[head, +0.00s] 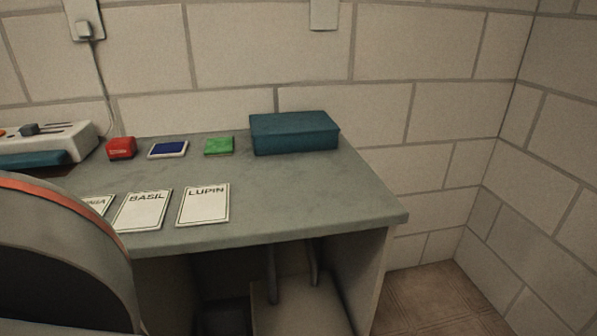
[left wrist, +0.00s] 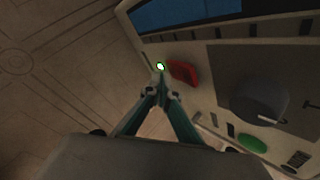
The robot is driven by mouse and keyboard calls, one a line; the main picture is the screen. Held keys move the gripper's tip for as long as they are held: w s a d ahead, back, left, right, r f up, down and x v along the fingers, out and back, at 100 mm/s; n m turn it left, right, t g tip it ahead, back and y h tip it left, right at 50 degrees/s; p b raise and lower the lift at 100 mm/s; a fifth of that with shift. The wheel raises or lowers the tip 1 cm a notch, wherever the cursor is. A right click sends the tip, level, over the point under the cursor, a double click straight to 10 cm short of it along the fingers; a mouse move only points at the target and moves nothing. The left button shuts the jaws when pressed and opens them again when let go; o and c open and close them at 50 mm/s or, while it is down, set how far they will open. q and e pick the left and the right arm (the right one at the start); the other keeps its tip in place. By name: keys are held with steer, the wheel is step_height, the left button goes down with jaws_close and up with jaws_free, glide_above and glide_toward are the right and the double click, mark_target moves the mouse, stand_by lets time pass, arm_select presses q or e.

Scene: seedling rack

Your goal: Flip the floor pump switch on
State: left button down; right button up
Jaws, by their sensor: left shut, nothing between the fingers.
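In the left wrist view, a pale panel (left wrist: 207,90) carries a red switch-like piece (left wrist: 183,72) near its edge. A small bright light (left wrist: 160,67) glows just left of the red piece. My left gripper (left wrist: 161,88) is shut and empty, its teal fingers together. Its tips appear just below the light and left of the red piece; whether they touch the panel I cannot tell. The switch's position is too small and dark to read. The head view shows neither the panel nor a gripper. My right gripper is in neither view.
The panel also has a dark knob (left wrist: 260,100), a green button (left wrist: 252,143) and a blue area (left wrist: 180,12). Tiled floor (left wrist: 55,60) lies left of it. In the head view, a grey bench (head: 290,192) holds a teal box (head: 295,134) and labelled cards (head: 203,206).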

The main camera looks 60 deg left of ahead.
arm_select(q)
steer(key=shift+s+d+r, duration=0.1)
steer(key=shift+s+d, duration=0.1)
steer(key=shift+d, duration=0.35)
